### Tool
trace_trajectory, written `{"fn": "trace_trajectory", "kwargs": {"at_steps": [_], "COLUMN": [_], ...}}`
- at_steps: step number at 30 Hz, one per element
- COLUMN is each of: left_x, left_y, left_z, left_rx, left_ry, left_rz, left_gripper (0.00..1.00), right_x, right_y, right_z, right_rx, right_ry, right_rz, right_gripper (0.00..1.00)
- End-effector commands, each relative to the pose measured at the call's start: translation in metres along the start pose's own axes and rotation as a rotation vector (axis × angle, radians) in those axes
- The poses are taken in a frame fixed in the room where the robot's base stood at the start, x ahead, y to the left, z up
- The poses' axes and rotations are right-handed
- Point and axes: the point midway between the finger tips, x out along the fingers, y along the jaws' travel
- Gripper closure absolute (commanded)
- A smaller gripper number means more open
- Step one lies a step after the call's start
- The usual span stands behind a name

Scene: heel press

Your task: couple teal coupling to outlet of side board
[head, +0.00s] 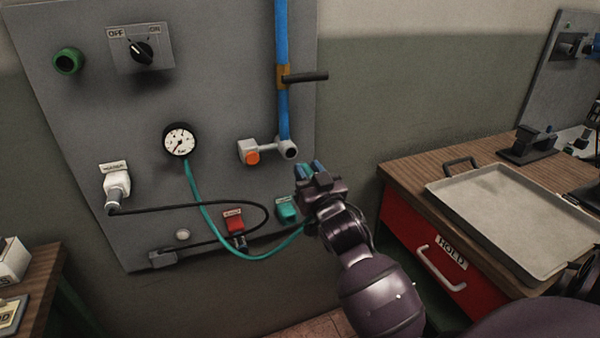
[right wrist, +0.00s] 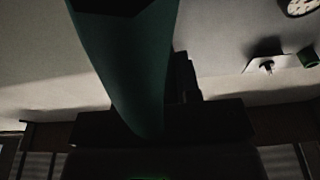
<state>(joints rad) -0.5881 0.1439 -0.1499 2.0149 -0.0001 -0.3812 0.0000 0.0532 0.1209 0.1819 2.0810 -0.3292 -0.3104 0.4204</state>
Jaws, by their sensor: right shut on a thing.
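The coupling mostly hides behind the fingers; a dark teal body (right wrist: 130,60) fills the upper middle of the right wrist view. A teal hose (head: 205,222) hangs from the round gauge (head: 180,141) and loops to the gripper arm. A grey pipe fitting with an orange end (head: 250,154) sits left of the gripper, apart from it. Which fitting is the outlet I cannot tell for sure. My left gripper is out of view.
A teal block (head: 287,211) and a red block (head: 235,221) sit low on the board. A blue pipe with a handle (head: 305,77) runs above the fitting. A black cable (head: 200,209) crosses the board. A bench with a tray (head: 470,212) stands at right.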

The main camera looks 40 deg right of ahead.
Motion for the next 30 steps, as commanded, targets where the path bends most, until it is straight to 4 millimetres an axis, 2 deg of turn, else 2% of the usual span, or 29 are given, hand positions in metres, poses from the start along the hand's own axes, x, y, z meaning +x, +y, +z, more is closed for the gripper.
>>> {"fn": "trace_trajectory", "kwargs": {"at_steps": [11,30], "left_x": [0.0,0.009], "left_y": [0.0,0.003], "left_z": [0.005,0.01], "left_rx": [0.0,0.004], "left_ry": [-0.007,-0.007], "left_rz": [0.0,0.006], "left_gripper": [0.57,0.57], "right_x": [0.006,0.05], "right_y": [-0.001,-0.001], "right_z": [0.001,0.012], "right_rx": [0.001,0.001], "right_ry": [0.002,0.002], "right_rz": [-0.003,-0.003], "right_gripper": [1.0,1.0]}}
